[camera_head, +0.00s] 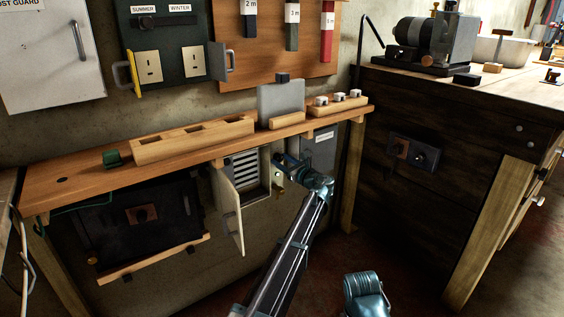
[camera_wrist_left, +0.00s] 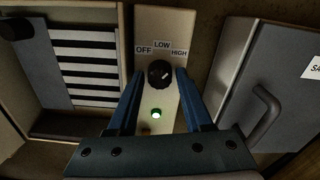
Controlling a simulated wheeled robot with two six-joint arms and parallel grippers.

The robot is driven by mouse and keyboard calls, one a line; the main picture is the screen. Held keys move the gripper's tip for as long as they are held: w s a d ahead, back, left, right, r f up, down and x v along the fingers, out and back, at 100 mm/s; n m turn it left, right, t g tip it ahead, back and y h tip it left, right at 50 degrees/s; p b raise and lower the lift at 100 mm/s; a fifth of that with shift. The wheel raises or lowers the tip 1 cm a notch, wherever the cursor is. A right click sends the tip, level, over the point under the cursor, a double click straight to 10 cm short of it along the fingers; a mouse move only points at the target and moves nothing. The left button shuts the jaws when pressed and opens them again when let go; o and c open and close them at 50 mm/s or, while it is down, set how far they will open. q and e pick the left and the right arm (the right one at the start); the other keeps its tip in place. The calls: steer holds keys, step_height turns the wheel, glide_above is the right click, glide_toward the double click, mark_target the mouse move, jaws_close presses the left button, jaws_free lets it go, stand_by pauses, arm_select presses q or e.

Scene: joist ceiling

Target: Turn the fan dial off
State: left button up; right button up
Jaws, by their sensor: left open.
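The fan dial (camera_wrist_left: 159,74) is a round black knob on a pale panel (camera_wrist_left: 148,20) in the left wrist view. OFF, LOW and HIGH are printed above it. Its white mark appears to point up and right, toward HIGH. My left gripper (camera_wrist_left: 160,78) is open, with one blue finger on each side of the dial; I cannot tell whether they touch it. A green light (camera_wrist_left: 156,113) glows below the dial. In the head view my left gripper (camera_head: 281,164) is under the wooden shelf, beside the open cabinet, and I cannot make out the dial there.
A louvred vent (camera_wrist_left: 80,62) is left of the panel, and a grey door with a handle (camera_wrist_left: 268,100) is right of it. In the head view, an open cabinet door (camera_head: 229,213) juts out left of the gripper. The wooden shelf (camera_head: 75,178) runs above.

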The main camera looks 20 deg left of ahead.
arm_select(q)
jaws_close()
steer(key=n, duration=0.7)
steer(key=shift+n, duration=0.4)
steer(key=n, duration=0.4)
steer(key=shift+n, duration=2)
